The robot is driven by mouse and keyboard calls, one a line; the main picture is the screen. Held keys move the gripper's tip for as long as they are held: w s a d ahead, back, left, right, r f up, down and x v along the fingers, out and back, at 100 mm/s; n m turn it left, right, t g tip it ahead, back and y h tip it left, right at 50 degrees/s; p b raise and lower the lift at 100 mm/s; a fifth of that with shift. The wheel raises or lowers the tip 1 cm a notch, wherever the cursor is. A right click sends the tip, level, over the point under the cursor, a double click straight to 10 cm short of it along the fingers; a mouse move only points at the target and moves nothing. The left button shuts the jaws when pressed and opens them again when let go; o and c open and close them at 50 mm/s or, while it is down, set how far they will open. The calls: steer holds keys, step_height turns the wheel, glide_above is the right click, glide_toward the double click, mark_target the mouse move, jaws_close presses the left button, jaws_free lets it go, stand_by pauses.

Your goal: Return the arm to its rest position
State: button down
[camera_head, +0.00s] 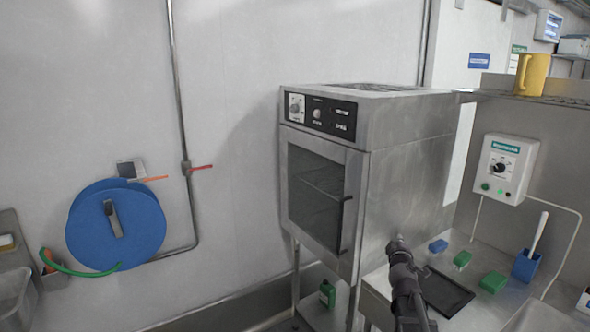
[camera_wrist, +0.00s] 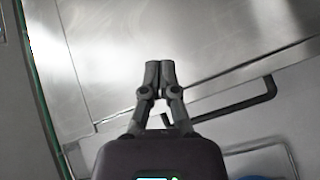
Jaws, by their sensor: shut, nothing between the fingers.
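My gripper (camera_wrist: 160,70) is shut and empty in the wrist view, its two fingertips together. In the head view my arm rises from the bottom edge, right of the middle, and my gripper (camera_head: 397,243) is at its upper end, in front of the lower side of the steel oven (camera_head: 405,160). I cannot tell the exact gap between them. The wrist view shows a large steel surface (camera_wrist: 190,30) behind the fingers and a dark bar handle (camera_wrist: 245,104) to their right.
The oven door (camera_head: 315,195) looks shut. A steel counter (camera_head: 465,245) at the right holds a black tray (camera_head: 447,292), a green block (camera_head: 493,282), a blue block (camera_head: 438,246) and a blue holder (camera_head: 525,266). A blue hose reel (camera_head: 85,225) hangs on the left wall.

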steer(key=s+a+f+m+g+p, duration=0.2)
steer(key=s+a+f+m+g, duration=0.2)
steer(key=s+f+m+g, duration=0.75)
steer(key=s+a+f+n+g+y+p, duration=0.1)
steer(key=s+a+g+y, duration=0.3)
steer(key=s+a, duration=0.7)
steer(key=s+f+n+g, duration=0.1)
steer(key=s, duration=0.3)
steer(key=shift+s+a+f+y+p, duration=0.25)
steer(key=shift+s+a+y+p, duration=0.05)
steer(key=shift+s+a, duration=0.1)
steer(key=shift+g, duration=0.25)
